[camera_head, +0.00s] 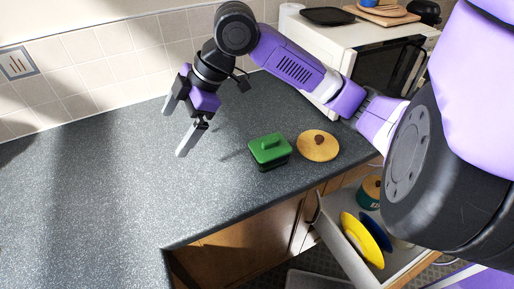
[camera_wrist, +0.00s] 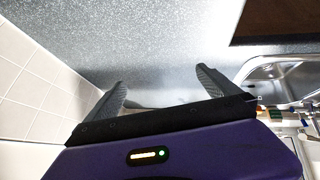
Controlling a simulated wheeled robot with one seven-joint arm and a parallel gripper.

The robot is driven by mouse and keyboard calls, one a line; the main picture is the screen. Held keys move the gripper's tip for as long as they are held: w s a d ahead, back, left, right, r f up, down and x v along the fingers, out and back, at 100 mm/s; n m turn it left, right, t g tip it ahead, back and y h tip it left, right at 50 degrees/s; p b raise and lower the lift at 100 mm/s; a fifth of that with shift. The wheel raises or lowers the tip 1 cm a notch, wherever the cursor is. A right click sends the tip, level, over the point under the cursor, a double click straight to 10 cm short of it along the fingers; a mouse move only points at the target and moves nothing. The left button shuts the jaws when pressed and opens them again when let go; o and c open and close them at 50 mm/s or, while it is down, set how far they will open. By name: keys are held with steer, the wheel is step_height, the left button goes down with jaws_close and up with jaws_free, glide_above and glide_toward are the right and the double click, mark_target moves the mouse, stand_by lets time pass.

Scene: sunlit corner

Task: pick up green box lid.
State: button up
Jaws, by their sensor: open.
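The green box lid (camera_head: 268,148), with a raised bar handle on top, sits on a small dark box (camera_head: 272,164) near the front edge of the dark speckled counter. My gripper (camera_head: 175,130) is open and empty, above the counter to the left of the lid and apart from it. In the wrist view my gripper's two fingers (camera_wrist: 160,92) are spread with only bare counter beyond them. The lid does not show in the wrist view.
A round wooden lid (camera_head: 318,146) with a dark knob lies just right of the green lid. A white microwave (camera_head: 352,50) stands at the back right. Below, an open drawer (camera_head: 345,250) holds a yellow plate (camera_head: 361,240) and a blue plate (camera_head: 375,232). The counter's left is clear. A sink (camera_wrist: 275,80) shows in the wrist view.

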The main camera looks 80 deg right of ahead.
steer(key=s+d+f+g+h, duration=0.2)
steer(key=s+d+f+g, duration=0.1)
steer(key=s+d, duration=0.5)
steer(key=m+g, duration=0.1)
steer(key=g, duration=0.2)
glide_above(271, 141)
steer(key=shift+w+f+h, duration=0.15)
steer(key=shift+w+h, duration=0.15)
steer(key=shift+s+f, duration=0.15)
steer(key=shift+f, duration=1.75)
steer(key=shift+s+f, duration=0.1)
steer(key=shift+f, duration=1.8)
steer(key=c, duration=1.4)
